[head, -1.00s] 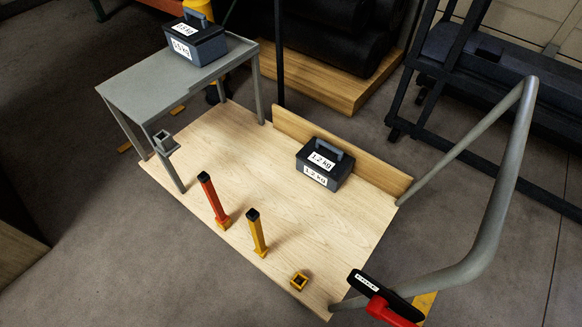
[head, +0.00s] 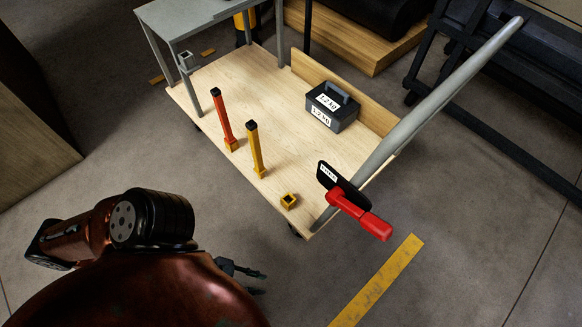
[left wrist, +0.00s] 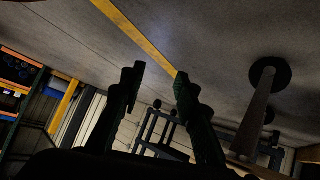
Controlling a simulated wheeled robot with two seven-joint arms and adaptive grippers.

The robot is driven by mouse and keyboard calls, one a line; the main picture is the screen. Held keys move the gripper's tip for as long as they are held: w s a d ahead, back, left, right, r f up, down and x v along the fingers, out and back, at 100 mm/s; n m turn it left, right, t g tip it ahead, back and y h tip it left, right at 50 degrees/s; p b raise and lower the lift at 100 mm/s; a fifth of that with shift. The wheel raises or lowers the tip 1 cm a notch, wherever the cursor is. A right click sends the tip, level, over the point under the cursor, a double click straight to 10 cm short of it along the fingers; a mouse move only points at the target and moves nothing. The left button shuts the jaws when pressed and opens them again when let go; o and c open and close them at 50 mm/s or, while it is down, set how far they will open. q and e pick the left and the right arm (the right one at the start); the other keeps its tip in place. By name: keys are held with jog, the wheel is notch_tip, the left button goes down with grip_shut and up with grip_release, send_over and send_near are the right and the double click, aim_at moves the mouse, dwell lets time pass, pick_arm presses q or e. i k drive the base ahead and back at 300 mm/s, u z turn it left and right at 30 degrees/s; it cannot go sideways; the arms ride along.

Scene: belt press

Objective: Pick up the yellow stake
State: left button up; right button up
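The yellow stake (head: 256,150) stands upright in a yellow socket at the near edge of the wooden cart deck (head: 290,150). My left arm fills the lower left of the head view. My left gripper (head: 258,282) shows partly beyond the arm, low over the floor in front of the cart and apart from the stake. In the left wrist view its two fingers (left wrist: 158,82) are spread with nothing between them. The stake cannot be made out in the wrist view. My right gripper is in neither view.
A red stake (head: 222,118) stands left of the yellow one; an empty yellow socket (head: 289,201) is to its right. A 1.2 kg box (head: 332,106) sits on the deck. A grey handle (head: 430,105) with a red lever (head: 360,213) rises at right. Floor in front is clear.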

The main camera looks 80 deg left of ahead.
aim_at(251, 125)
jog(key=z, duration=0.05)
jog(key=k, duration=0.65)
jog(key=u, duration=1.6)
